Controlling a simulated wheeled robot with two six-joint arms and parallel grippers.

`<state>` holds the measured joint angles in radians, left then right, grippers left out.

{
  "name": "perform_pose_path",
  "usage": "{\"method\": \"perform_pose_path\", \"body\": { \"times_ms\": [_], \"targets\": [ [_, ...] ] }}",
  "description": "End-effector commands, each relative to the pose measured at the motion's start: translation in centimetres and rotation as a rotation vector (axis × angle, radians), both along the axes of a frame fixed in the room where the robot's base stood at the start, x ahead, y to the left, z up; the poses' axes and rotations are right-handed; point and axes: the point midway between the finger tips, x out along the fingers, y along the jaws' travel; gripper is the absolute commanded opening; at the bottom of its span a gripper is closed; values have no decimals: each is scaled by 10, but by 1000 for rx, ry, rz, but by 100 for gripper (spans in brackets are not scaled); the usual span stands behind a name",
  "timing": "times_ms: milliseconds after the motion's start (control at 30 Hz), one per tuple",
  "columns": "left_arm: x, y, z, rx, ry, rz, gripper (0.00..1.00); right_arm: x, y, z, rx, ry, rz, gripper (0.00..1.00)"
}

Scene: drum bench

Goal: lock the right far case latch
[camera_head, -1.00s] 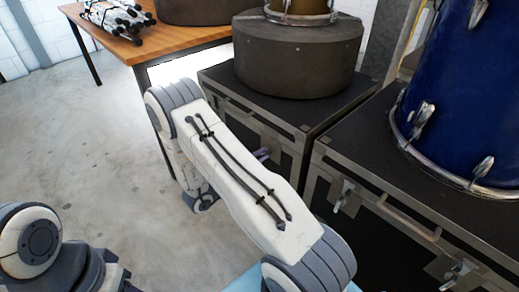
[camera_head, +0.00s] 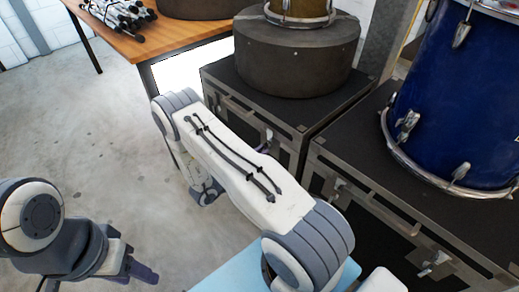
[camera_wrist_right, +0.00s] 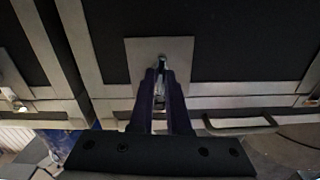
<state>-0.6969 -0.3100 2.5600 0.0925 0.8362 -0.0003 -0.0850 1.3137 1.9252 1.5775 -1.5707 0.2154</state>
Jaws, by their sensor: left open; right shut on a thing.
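In the head view, a latch (camera_head: 268,137) sits on the front of the far black case (camera_head: 232,108), near its right end and partly behind my right arm. In the right wrist view, my right gripper (camera_wrist_right: 161,80) is shut on this metal latch (camera_wrist_right: 159,92), in front of its grey plate (camera_wrist_right: 150,50). My left gripper (camera_head: 138,266) is open and empty at the lower left, over the floor and away from the cases.
The nearer case (camera_head: 350,135) stands to the right, with latches (camera_head: 332,187), (camera_head: 435,262), a handle (camera_head: 392,212) and a blue drum (camera_head: 450,100) on top. A round dark case (camera_head: 295,60) rests on the far case. A wooden table (camera_head: 150,45) stands behind. Floor at left is clear.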

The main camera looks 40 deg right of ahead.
Motion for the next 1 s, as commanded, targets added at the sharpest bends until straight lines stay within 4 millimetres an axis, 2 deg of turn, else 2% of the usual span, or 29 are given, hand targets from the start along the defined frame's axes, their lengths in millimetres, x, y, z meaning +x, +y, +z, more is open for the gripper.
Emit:
{"method": "perform_pose_path", "body": {
  "times_ms": [633,700,733,1000],
  "targets": [
    [0,0,4,0,0,0,50,0,1,-2,0,57,2,0],
    [0,0,4,0,0,0,50,-1,1,-2,0,57,2,34],
    [0,0,4,0,0,0,50,-1,1,-2,0,56,2,45],
    [0,0,4,0,0,0,50,-1,0,-1,-2,55,-1,45]
  ]
}}
